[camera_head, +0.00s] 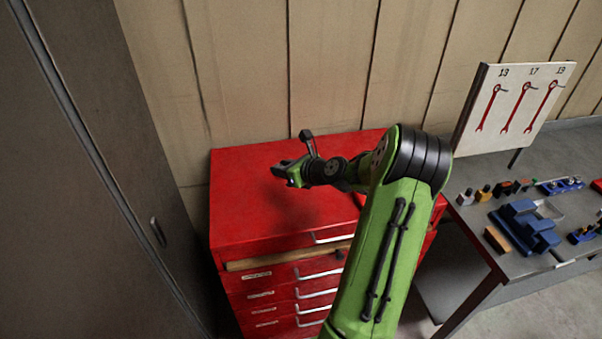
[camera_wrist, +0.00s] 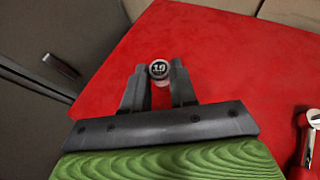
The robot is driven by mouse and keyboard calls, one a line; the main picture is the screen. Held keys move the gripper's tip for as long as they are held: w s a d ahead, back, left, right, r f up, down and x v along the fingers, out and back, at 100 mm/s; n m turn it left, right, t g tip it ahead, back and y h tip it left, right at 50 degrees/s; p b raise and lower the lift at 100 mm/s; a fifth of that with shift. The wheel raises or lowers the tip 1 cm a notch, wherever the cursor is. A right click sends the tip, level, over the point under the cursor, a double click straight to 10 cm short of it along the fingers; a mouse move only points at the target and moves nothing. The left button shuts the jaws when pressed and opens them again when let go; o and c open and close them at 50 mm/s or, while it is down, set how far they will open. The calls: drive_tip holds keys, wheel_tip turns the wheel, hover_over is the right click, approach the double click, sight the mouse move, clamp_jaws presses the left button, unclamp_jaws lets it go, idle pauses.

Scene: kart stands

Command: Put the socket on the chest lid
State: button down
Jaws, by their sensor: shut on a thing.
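My gripper (camera_head: 284,173) is over the red top of the chest in the head view. In the wrist view my gripper (camera_wrist: 160,82) is shut on a small round socket (camera_wrist: 159,70), whose end face bears a number that looks like 19. The socket is held between the fingertips; the head view does not show it clearly. The red chest lid (camera_head: 240,190) lies below the gripper and fills much of the wrist view (camera_wrist: 220,50). I cannot tell whether the socket touches the lid.
A red-handled tool with a metal head (camera_wrist: 311,125) lies on the lid at the right of the wrist view. A grey bench (camera_head: 480,240) with several small tools and a blue vise (camera_head: 525,225) stands at right. A dark cabinet (camera_head: 90,200) stands at left. The lid's left part is clear.

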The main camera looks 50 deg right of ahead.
drive_tip(key=f, duration=0.2)
drive_tip(key=s+f, duration=0.1)
drive_tip(key=f, duration=0.1)
drive_tip(key=shift+s, duration=0.2)
drive_tip(key=f, duration=0.5)
drive_tip(key=shift+w+b, duration=0.3)
drive_tip(key=shift+b, duration=0.1)
drive_tip(key=shift+s, duration=0.15)
drive_tip(key=c, duration=1.3)
unclamp_jaws()
drive_tip(key=shift+f, duration=0.1)
drive_tip(key=shift+c, duration=0.2)
drive_tip(key=o, duration=0.4)
drive_tip(key=shift+o, duration=0.2)
